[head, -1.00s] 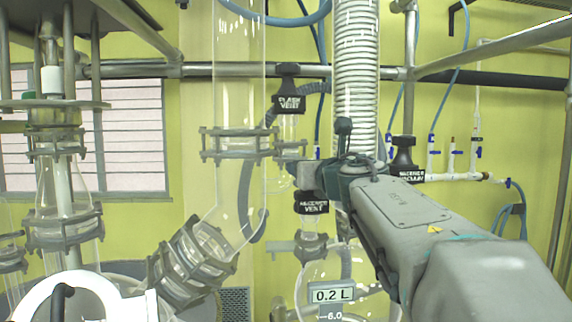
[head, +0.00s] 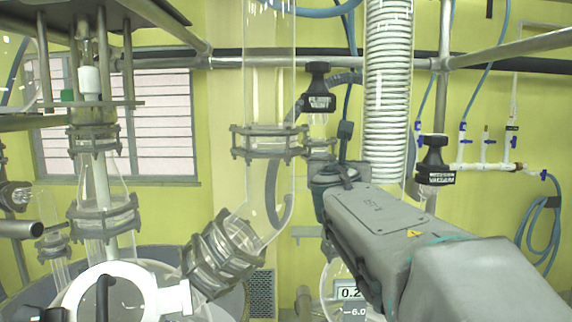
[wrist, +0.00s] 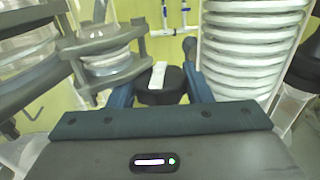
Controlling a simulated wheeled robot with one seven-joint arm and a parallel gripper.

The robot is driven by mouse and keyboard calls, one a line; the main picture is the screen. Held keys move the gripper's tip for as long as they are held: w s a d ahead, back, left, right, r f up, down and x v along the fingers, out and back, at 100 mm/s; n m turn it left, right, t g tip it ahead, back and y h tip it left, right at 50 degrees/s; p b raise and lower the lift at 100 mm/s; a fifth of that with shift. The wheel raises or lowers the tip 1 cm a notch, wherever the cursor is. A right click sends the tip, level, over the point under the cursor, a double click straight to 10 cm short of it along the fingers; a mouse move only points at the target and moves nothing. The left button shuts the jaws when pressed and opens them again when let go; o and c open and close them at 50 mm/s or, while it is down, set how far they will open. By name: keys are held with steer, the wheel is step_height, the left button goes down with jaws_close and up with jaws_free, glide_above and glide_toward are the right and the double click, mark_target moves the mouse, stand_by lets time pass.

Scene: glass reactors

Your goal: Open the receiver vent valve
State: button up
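The receiver vent valve shows as a black knob (wrist: 149,90) with a white strip on top in the wrist view. In the head view it is hidden behind my gripper (head: 328,180). In the wrist view, the two blue fingers of my gripper (wrist: 161,88) stand apart, one on each side of the knob. The gaps between fingers and knob are very small, and I cannot see firm contact. The fingers look open around the knob.
The flask vent knob (head: 318,86) is above my gripper. The receiver vacuum knob (head: 434,160) is to the right. A white coiled column (head: 388,90) stands close behind my arm. A glass tube (head: 268,90) with clamped flanges is on the left. A digital display (head: 349,293) is partly hidden.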

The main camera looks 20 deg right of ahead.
steer(key=shift+c, duration=1)
steer(key=shift+f+n+t+y+b, duration=0.15)
steer(key=shift+n+t+y+b, duration=0.25)
steer(key=shift+n+y+b, duration=0.3)
steer(key=n+y+b, duration=0.1)
steer(key=y, duration=0.2)
steer(key=n+t+y+b, duration=0.1)
steer(key=n+y+b, duration=0.1)
steer(key=y, duration=0.1)
steer(key=shift+n, duration=0.3)
steer(key=n+y, duration=0.1)
steer(key=y, duration=0.1)
steer(key=n+y+b, duration=0.1)
steer(key=n+y, duration=0.1)
steer(key=shift+r+g+y, duration=0.2)
steer(key=shift+g+y, duration=0.1)
steer(key=shift+y, duration=0.1)
steer(key=shift+o, duration=0.6)
steer(key=shift+s+a+r+n+y, duration=0.15)
steer(key=shift+s+a+n+y, duration=0.05)
steer(key=shift+n+y, duration=0.1)
steer(key=o, duration=0.6)
steer(key=shift+o, duration=0.2)
steer(key=shift+w, duration=0.1)
